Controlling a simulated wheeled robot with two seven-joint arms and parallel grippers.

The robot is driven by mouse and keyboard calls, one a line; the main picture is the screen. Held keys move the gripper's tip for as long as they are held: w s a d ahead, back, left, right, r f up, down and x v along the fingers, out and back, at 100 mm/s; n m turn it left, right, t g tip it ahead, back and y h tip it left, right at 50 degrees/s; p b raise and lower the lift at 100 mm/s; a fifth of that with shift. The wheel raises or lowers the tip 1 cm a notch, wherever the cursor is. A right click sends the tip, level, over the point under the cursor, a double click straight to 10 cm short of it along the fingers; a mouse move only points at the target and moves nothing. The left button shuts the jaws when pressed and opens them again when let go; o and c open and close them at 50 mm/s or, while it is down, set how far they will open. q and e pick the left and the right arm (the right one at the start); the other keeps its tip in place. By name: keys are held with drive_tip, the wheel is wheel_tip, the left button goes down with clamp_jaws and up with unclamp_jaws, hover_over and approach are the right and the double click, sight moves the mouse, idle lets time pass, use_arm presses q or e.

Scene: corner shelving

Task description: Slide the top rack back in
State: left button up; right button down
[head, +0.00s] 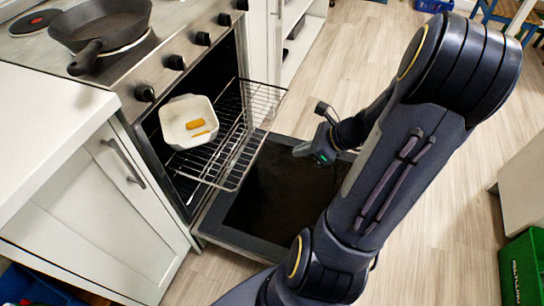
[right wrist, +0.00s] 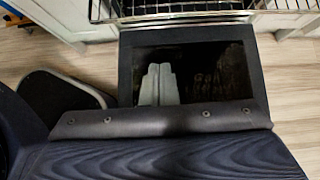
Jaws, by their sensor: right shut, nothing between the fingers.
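The oven's wire rack (head: 222,162) sticks out of the open oven cavity over the lowered door. A white baking dish (head: 175,137) with orange-yellow pieces in it stands on the rack, towards the cavity. The front wires of a rack (right wrist: 185,9) also show along the top of the right wrist view. My right gripper (head: 301,151) is shut and empty, over the oven door, to the right of the rack's front edge and apart from it. Its closed fingers (right wrist: 159,84) show against the dark door glass in the right wrist view. My left gripper is in neither view.
The oven door (head: 262,205) is folded down, its dark glass facing up. A frying pan (head: 100,25) sits on the stovetop above. A white cabinet (head: 100,215) stands left of the oven. A green crate (head: 522,268) is at the right edge. Wooden floor beyond the door is clear.

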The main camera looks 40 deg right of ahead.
drive_tip(key=w+r+b+x, duration=0.1)
drive_tip(key=b+x, duration=0.3)
drive_tip(key=x, duration=0.8)
drive_tip(key=shift+w+a+r+b, duration=0.2)
drive_tip(key=shift+w+a+b, duration=0.2)
drive_tip(key=shift+w, duration=0.25)
drive_tip(key=shift+w+a, duration=0.3)
drive_tip(key=shift+w, duration=0.1)
drive_tip(key=p, duration=0.2)
approach(191, 134)
drive_tip(key=s+d+f, duration=0.1)
drive_tip(key=s, duration=0.1)
drive_tip(key=s+f, duration=0.1)
drive_tip(key=f, duration=0.1)
drive_tip(key=s+d+f, duration=0.1)
drive_tip(key=s+f, duration=0.1)
drive_tip(key=shift+s+d+f, duration=0.25)
drive_tip(key=shift+s+d, duration=0.1)
drive_tip(key=w+a+p, duration=0.1)
drive_tip(key=w, duration=0.2)
drive_tip(key=w+a+p, duration=0.2)
drive_tip(key=w, duration=0.2)
drive_tip(key=w+a+p, duration=0.2)
drive_tip(key=w, duration=0.2)
drive_tip(key=shift+a+f, duration=0.1)
drive_tip(key=shift+a, duration=0.05)
